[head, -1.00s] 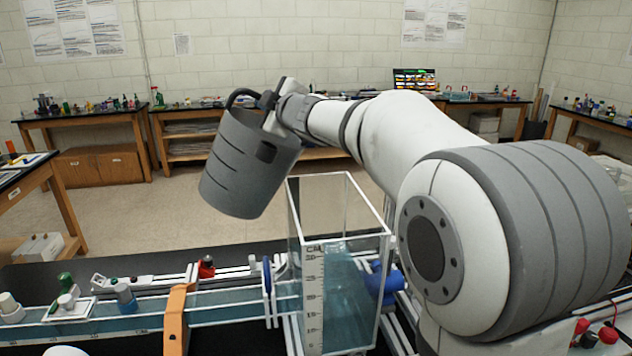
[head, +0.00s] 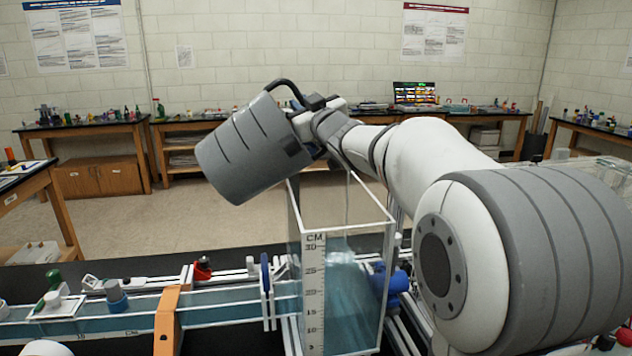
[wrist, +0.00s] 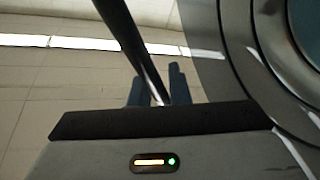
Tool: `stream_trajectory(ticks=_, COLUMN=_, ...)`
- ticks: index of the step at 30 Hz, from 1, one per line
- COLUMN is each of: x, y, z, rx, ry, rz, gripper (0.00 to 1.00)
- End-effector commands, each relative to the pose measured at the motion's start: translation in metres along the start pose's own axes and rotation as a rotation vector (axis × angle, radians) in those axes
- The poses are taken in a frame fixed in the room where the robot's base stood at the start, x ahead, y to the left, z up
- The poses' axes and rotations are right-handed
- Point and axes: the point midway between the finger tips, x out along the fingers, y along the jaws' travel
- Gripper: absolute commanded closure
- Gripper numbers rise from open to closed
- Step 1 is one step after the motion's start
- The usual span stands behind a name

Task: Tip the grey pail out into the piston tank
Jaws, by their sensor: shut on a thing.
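The grey pail (head: 245,150) hangs in the air in the head view, above and left of the piston tank. It is tilted well over, its base to the lower left and its rim end to the right. The rim's lower side is close over the tank's left top edge. My gripper (head: 318,108) is shut on the pail's dark handle, which also crosses between the fingers in the wrist view (wrist: 150,75). The piston tank (head: 313,290) is a clear, open-topped box with a CM scale and blue water inside.
A long water channel (head: 90,328) with an orange bracket (head: 168,320) runs left from the tank. A blue fitting (head: 388,285) sits at the tank's right. My arm fills the right side. Back benches (head: 85,130) stand well clear.

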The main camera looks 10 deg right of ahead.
Motion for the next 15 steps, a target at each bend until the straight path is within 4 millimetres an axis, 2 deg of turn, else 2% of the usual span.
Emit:
stream_trajectory(ticks=7, x=-0.0005, y=0.0036, z=-0.0054, rx=0.044, ry=0.012, rz=0.014, gripper=1.00)
stream_trajectory(ticks=15, x=-0.0014, y=0.0057, z=-0.0026, rx=0.060, ry=0.014, rz=0.018, gripper=1.00)
